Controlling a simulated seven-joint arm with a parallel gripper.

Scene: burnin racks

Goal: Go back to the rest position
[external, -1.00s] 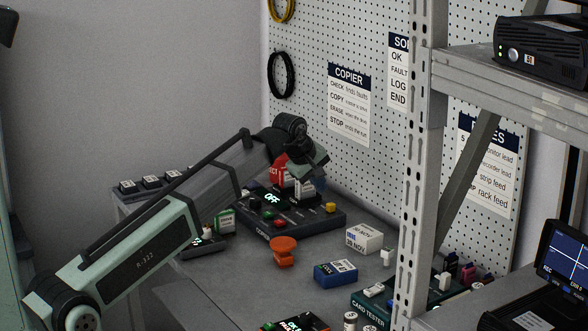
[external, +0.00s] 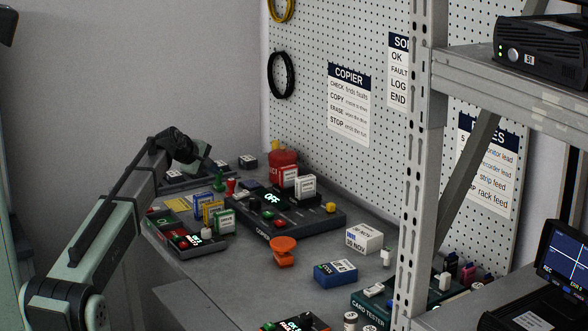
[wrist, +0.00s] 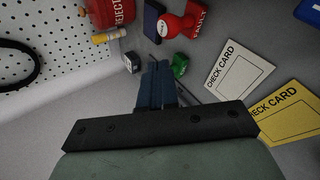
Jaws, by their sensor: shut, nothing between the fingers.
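My gripper (external: 216,176) hangs at the back left of the bench, above and behind the card boxes. In the wrist view its dark blue fingers (wrist: 156,85) are together with nothing between them. Below it lie a white check card (wrist: 236,72) and a yellow check card (wrist: 288,113). A red stamp (wrist: 180,24) and a small green piece (wrist: 180,65) lie near the fingertips in that view.
A red reject bin (external: 283,158) stands behind the copier. An orange piece (external: 284,252), a blue box (external: 336,273) and a white box (external: 364,239) sit in front. A metal rack post (external: 418,150) rises at right.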

